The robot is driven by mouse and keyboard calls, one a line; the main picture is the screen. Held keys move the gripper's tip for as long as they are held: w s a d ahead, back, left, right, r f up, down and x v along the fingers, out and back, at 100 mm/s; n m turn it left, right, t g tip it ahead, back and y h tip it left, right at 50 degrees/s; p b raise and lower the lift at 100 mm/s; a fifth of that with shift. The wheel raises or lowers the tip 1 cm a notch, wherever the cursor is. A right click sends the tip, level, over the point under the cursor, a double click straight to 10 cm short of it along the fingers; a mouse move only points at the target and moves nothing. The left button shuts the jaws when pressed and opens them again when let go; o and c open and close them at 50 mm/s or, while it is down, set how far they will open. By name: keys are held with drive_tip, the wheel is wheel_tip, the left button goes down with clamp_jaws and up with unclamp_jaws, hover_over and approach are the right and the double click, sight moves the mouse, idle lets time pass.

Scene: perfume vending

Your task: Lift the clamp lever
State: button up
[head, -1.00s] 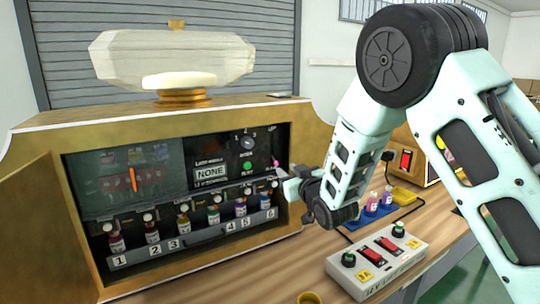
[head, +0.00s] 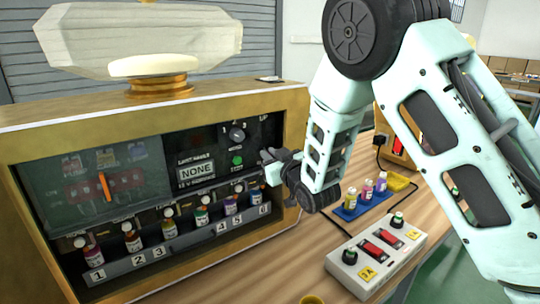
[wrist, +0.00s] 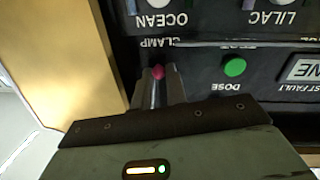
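The clamp lever shows as a pink-red knob (wrist: 157,71) in the wrist view, beside the upside-down word CLAMP on the black panel. My gripper (wrist: 158,88) is at the panel, with one finger on each side of the knob. The gap between the fingers is narrow, and I cannot tell whether they press on the lever. The lever's stem is mostly hidden between the fingers. In the head view my gripper (head: 270,166) reaches the right end of the machine's panel and hides the lever.
The green DOSE button (wrist: 234,67) is close to the lever. The brass cabinet edge (wrist: 95,45) is on its other side. Several bottles stand in the numbered rack (head: 180,243).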

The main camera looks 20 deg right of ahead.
clamp_jaws()
drive_tip(key=shift+r, duration=0.15)
drive_tip(key=g+p, duration=0.1)
drive_tip(key=p, duration=0.1)
drive_tip(key=r+p, duration=0.1)
drive_tip(key=p, duration=0.1)
drive_tip(key=r+g+p, duration=0.1)
drive_tip(key=p, duration=0.1)
drive_tip(key=shift+s+d+r+g+h, duration=0.15)
drive_tip(key=shift+s+r+g+h, duration=0.15)
drive_tip(key=shift+h, duration=0.1)
drive_tip(key=g+p, duration=0.1)
drive_tip(key=p, duration=0.1)
drive_tip(key=r+g+p, duration=0.1)
drive_tip(key=g+p, duration=0.1)
drive_tip(key=p, duration=0.1)
drive_tip(key=shift+r+h, duration=0.25)
drive_tip(key=shift+h, duration=0.05)
drive_tip(key=p, duration=0.1)
drive_tip(key=g+p, duration=0.1)
drive_tip(key=p, duration=0.1)
drive_tip(key=shift+w+r+n+g+h, duration=0.1)
drive_tip(key=shift+r+n+g+h, duration=0.2)
drive_tip(key=shift+f, duration=0.1)
